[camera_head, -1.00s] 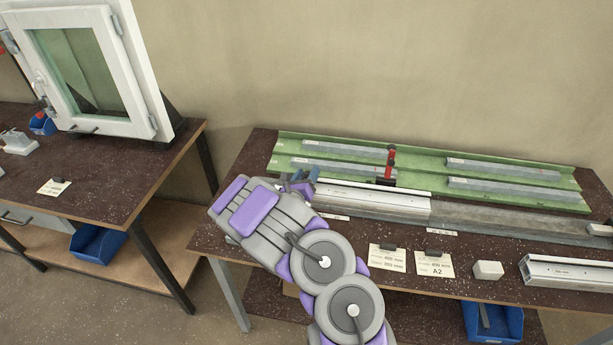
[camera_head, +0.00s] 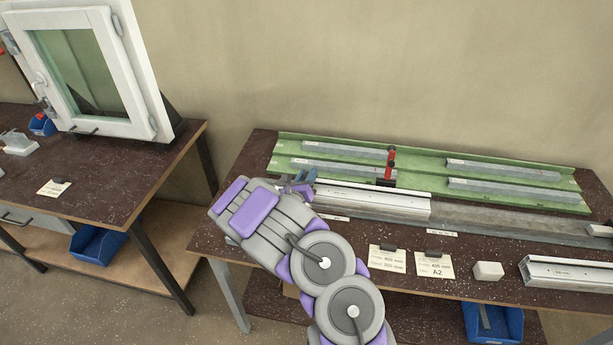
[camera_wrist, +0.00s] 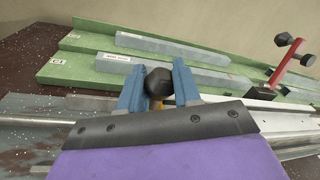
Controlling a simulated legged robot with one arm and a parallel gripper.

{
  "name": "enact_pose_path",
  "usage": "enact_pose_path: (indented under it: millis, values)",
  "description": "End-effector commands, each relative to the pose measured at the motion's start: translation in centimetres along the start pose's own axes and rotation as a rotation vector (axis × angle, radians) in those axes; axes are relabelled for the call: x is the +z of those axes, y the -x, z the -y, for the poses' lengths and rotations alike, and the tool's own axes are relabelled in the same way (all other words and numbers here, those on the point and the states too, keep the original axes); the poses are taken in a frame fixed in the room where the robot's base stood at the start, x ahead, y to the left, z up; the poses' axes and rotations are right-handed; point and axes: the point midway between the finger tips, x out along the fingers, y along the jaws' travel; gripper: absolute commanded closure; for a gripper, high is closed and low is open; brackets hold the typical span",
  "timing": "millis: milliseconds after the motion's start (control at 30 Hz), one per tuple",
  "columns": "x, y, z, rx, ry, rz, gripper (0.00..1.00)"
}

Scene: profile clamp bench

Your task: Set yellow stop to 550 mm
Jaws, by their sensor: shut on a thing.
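My gripper (camera_wrist: 158,88) is in the wrist view with its blue fingers on either side of a black round knob (camera_wrist: 158,80). In the head view my gripper (camera_head: 298,186) is at the left end of the long rail (camera_head: 500,223), and the stop is hidden there. A pale metal profile (camera_head: 370,202) lies along the rail to the right. No scale reading is legible.
A red-handled clamp (camera_head: 391,163) stands behind the profile. Behind is a green tray (camera_head: 350,141) with several grey bars. Two cards (camera_head: 388,261) (camera_head: 434,265), a white block (camera_head: 488,271) and another profile (camera_head: 568,272) are along the front edge. A window frame stands on the left bench.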

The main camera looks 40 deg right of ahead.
Motion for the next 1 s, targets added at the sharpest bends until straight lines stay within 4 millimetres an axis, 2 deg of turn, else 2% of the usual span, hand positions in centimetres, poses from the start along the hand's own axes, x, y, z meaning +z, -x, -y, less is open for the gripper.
enact_pose_path:
  millis: [133,233,700,833,1000]
  values:
    - [0.7,0.0,-0.4,0.002,-0.003,0.012,1.0]
    - [1.4,0.2,-1.6,0.002,-0.004,0.015,1.0]
    - [6.0,2.0,-11.0,0.002,-0.011,0.015,1.0]
    - [6.9,2.2,-12.5,0.0,-0.009,0.015,1.0]
    - [7.3,2.4,-13.0,-0.004,-0.007,0.014,1.0]
